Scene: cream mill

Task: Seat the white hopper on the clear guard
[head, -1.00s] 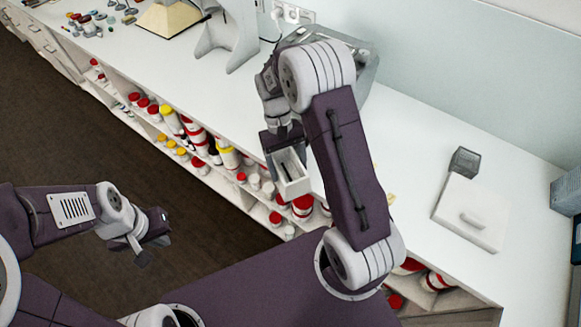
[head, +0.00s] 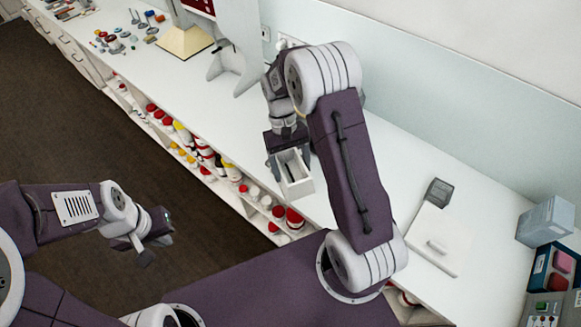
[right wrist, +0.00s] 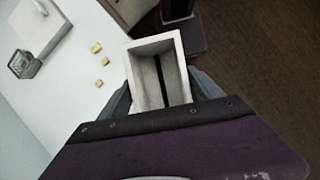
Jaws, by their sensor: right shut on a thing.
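The white hopper (head: 293,174) is an open-topped box with a dark slot inside. My right gripper (head: 288,150) is shut on it and holds it up near the counter's front edge. In the right wrist view the hopper (right wrist: 161,75) sits between the fingers, its opening facing the camera. The clear guard (head: 438,192) appears to be the small see-through grey box on the counter to the right, apart from the hopper. It also shows in the right wrist view (right wrist: 24,64). My left gripper (head: 150,246) is open and empty over the floor.
A white slab with a raised handle (head: 435,243) lies beside the guard. A grey box (head: 545,222) and a control box (head: 545,307) stand at the far right. Jars fill the shelf below the counter.

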